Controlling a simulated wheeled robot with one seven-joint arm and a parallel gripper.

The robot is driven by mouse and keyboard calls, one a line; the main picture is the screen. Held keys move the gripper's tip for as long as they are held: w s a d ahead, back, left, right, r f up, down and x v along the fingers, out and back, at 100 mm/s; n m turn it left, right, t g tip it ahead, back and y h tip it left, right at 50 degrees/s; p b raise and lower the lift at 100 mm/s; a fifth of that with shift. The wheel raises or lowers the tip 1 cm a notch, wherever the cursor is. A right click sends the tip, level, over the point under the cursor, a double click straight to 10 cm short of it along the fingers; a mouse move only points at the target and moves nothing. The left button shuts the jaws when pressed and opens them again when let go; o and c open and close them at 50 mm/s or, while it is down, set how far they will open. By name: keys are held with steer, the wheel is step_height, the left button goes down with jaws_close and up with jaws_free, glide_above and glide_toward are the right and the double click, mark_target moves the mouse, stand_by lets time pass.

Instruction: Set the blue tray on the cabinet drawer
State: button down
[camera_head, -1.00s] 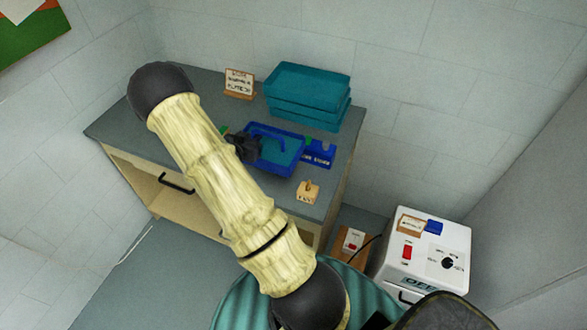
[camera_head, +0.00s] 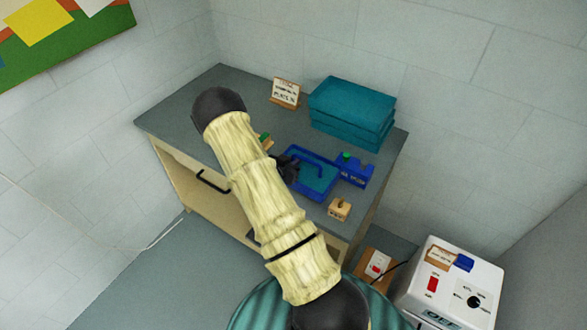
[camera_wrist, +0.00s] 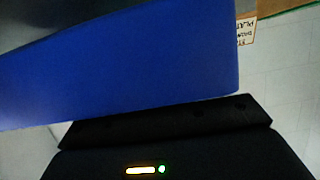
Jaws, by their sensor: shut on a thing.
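The blue tray (camera_head: 318,181), with a darker blue rim and a teal inside, is at the right part of the grey worktop in the head view. My gripper (camera_head: 288,168) is shut on its left side, partly hidden behind my arm. I cannot tell whether the tray touches the worktop or hangs just above it. In the wrist view a blue tray wall (camera_wrist: 130,60) fills much of the picture, close against the black gripper body. The cabinet (camera_head: 185,176) has a black handle (camera_head: 212,182) on its front; my arm hides much of that front.
Stacked teal trays (camera_head: 350,112) stand at the back right, beside a small sign (camera_head: 285,92). A blue block (camera_head: 355,170) and a wooden block (camera_head: 340,208) sit close to the held tray. A white machine (camera_head: 450,285) stands at lower right. The worktop's left end is clear.

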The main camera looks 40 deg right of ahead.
steer(key=shift+f+p, duration=0.4)
steer(key=shift+f, duration=1.55)
steer(key=shift+f, duration=0.2)
steer(key=c, duration=1.5)
jaws_free()
steer(key=shift+o, duration=0.2)
steer(key=shift+r, duration=0.15)
steer(key=b+v, duration=0.2)
steer(key=v, duration=1)
